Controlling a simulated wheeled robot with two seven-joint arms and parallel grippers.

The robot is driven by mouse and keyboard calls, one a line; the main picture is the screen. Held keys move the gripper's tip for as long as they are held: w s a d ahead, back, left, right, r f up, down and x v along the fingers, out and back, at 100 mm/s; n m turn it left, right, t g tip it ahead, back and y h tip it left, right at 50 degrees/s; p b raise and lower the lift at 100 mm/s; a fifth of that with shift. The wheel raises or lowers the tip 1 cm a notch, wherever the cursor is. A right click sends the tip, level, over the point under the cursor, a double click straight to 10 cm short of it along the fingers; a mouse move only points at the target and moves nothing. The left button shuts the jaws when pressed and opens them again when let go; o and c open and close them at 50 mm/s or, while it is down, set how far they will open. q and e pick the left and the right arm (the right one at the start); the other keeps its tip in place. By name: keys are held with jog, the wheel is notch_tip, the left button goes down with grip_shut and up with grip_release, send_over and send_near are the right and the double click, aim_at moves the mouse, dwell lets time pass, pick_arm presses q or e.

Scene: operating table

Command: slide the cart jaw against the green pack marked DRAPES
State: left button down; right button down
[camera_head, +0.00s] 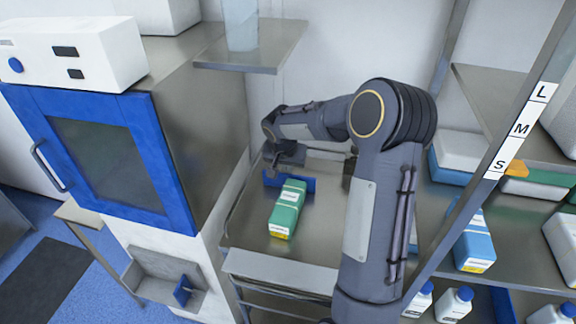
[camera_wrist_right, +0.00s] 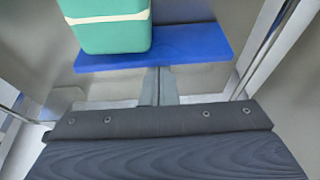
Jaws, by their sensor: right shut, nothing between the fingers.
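The green pack (camera_head: 287,207) lies on the metal cart top, with a white band and a yellow patch at its near end; its lettering is too small to read. It also shows in the right wrist view (camera_wrist_right: 112,32). The blue jaw (camera_head: 301,184) stands at the pack's far end, and it shows in the right wrist view (camera_wrist_right: 192,47). I cannot tell whether jaw and pack touch. My right gripper (camera_head: 280,164) is behind the jaw. Its shut, empty fingers (camera_wrist_right: 159,82) point at the jaw; contact is unclear. My left gripper is out of view.
The cart top (camera_head: 255,238) is bare around the pack. A blue-framed cabinet (camera_head: 115,155) stands to its left. A shelf rack with an L, M, S strip (camera_head: 521,129) and several bottles and packs is on the right, near my right arm.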

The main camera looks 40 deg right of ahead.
jog(key=shift+a+f+b, duration=0.15)
jog(key=shift+b, duration=0.35)
jog(key=shift+s+a+f+b, duration=0.1)
jog(key=shift+s+a+b, duration=0.15)
jog(key=shift+b, duration=0.25)
jog(key=shift+s+a, duration=0.15)
jog(key=shift+s, duration=0.05)
jog(key=shift+r, duration=0.35)
